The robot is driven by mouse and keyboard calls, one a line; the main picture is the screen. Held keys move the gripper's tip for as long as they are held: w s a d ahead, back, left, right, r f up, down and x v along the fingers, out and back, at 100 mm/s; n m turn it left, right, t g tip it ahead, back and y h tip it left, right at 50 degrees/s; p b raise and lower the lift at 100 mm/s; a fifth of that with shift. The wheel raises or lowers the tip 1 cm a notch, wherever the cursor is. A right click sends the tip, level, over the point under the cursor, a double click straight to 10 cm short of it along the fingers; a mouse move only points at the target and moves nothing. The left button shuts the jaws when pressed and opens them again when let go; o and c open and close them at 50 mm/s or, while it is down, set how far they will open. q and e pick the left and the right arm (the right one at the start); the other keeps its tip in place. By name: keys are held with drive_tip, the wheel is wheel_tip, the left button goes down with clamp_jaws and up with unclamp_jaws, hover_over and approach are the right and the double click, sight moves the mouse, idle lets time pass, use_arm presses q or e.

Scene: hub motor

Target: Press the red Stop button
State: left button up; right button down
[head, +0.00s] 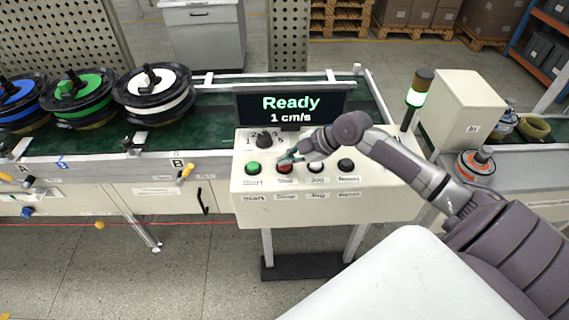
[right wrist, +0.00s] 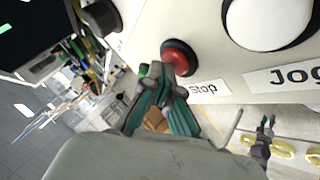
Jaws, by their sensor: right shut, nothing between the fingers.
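The red Stop button (head: 285,169) is on the sloped white control panel (head: 330,210), between the green Start button (head: 252,168) and the white Jog button (head: 316,167). The display (head: 292,105) above reads "Ready" and "1 cm/s". My right gripper (head: 291,157) is shut and empty, with its fingers just behind the Stop button's upper edge. In the right wrist view the fingertips (right wrist: 160,78) are right beside the red Stop button (right wrist: 180,57) and overlap its edge; whether they touch it I cannot tell.
A black Reset-side button (head: 346,166) and a rotary knob (head: 264,141) share the panel. A conveyor (head: 215,124) with black wheel-like hubs runs behind it. A signal tower (head: 416,95), lit green, and a white box (head: 460,112) stand at the right.

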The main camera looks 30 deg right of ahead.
sight(287, 166)
idle(0.4)
drive_tip(key=shift+r+p, duration=0.7)
drive_tip(key=shift+r, duration=0.2)
wheel_tip(287, 166, up, 5)
drive_tip(key=p, duration=0.3)
drive_tip(key=shift+p, duration=0.4)
drive_tip(key=shift+f, duration=0.1)
